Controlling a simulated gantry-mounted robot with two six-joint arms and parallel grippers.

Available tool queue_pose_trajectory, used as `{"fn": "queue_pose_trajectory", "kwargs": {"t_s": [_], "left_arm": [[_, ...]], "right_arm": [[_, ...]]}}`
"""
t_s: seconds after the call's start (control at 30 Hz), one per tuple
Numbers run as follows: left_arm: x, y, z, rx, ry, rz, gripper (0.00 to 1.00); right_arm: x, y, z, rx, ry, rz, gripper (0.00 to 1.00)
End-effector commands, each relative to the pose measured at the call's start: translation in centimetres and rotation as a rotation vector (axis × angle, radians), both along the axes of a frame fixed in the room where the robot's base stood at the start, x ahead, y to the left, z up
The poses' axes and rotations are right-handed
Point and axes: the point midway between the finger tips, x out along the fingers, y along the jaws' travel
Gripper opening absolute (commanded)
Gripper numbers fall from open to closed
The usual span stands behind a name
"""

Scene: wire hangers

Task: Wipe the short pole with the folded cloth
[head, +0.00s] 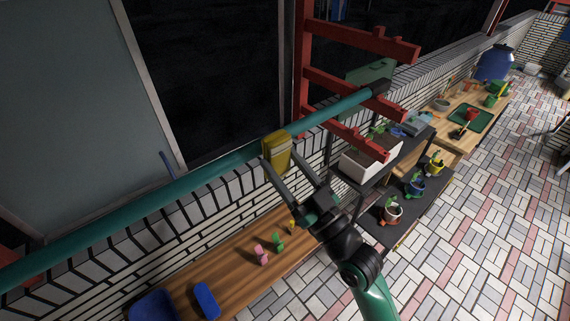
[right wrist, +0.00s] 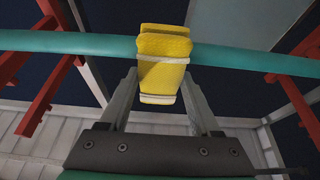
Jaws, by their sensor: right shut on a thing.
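The pole (head: 215,180) is a long teal bar running from the lower left to a black end cap at the upper right in the head view. It also crosses the right wrist view (right wrist: 70,43). The folded cloth (head: 277,151) is yellow with pale bands and is draped over the pole; in the right wrist view it hangs down on the near side (right wrist: 162,70). My right gripper (head: 275,165) has its two fingers on either side of the cloth and is shut on it, just below the pole. My left gripper is not in view.
Red rack arms (head: 345,80) stand by the pole's capped end. Below are a wooden bench (head: 230,262) with small coloured figures and blue objects, and dark shelves (head: 418,205) with potted plants. A white brick wall (head: 150,240) runs under the pole. The tiled floor at right is open.

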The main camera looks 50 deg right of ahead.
Motion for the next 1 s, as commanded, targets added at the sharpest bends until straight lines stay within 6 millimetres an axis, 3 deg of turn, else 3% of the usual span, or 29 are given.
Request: {"fn": "queue_pose_trajectory", "kwargs": {"t_s": [0.77, 1.0], "left_arm": [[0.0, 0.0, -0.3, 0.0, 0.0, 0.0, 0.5], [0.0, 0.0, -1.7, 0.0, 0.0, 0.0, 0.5]], "right_arm": [[1.5, -0.2, 0.0, 0.0, 0.0, 0.0, 0.19], [1.2, -1.9, -0.3, 0.0, -0.001, -0.004, 0.19]]}}
